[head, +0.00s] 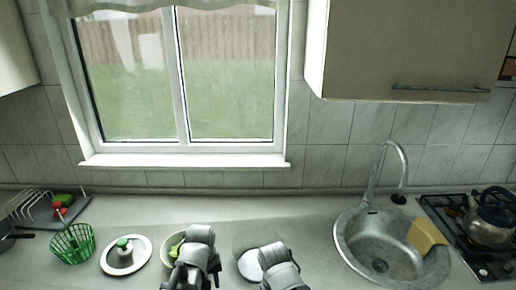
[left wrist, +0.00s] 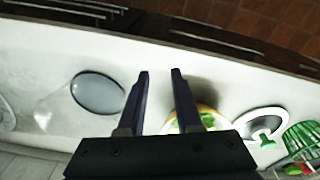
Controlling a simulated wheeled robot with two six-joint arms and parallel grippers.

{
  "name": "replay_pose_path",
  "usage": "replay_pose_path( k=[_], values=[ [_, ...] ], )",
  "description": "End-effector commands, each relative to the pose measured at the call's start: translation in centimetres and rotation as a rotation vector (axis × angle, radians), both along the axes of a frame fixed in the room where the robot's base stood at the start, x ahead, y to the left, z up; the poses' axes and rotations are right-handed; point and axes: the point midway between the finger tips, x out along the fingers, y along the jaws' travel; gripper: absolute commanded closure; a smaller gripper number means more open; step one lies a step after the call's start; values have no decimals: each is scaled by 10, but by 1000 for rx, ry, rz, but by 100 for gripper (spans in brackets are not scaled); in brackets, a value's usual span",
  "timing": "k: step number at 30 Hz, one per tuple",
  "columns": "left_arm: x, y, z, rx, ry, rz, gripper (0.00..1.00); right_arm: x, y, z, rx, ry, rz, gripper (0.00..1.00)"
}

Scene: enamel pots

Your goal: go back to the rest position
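My left gripper (left wrist: 160,72) is open and empty in the left wrist view, with bare counter showing between its two fingers. In the head view my left arm covers part of a pale green pot (head: 169,250) with something green inside. The pot also shows beside the right finger in the left wrist view (left wrist: 207,112). A white lid with a green knob (head: 125,262) lies left of the pot. My right arm reaches in at the bottom middle of the head view, in front of a round pale piece (head: 249,266); its gripper fingers are not visible.
A green wire basket (head: 72,246) and a dish rack (head: 40,208) stand at the left. A steel sink (head: 365,247) with a yellow cloth or board (head: 427,236) is at the right, beside a stove with a kettle (head: 490,218). The counter (head: 225,210) behind my arms is clear.

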Motion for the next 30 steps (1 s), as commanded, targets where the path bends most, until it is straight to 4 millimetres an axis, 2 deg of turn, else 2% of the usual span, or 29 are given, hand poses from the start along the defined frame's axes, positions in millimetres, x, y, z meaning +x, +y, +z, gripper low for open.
replay_pose_path(
  k=[6,10,12,24,30],
  values=[
    [-18,19,0,14,12,-199,66,0,0,0,0,0,0,41],
    [-27,24,-1,20,21,-310,66,0,0,-1,0,0,0,41],
    [-31,8,-4,29,35,-347,66,0,0,-4,0,0,0,41],
    [-67,-62,-15,92,116,-550,66,0,0,-15,0,0,-1,41],
    [-82,-83,-17,119,142,-617,66,0,0,-18,0,0,-1,41]
  ],
)
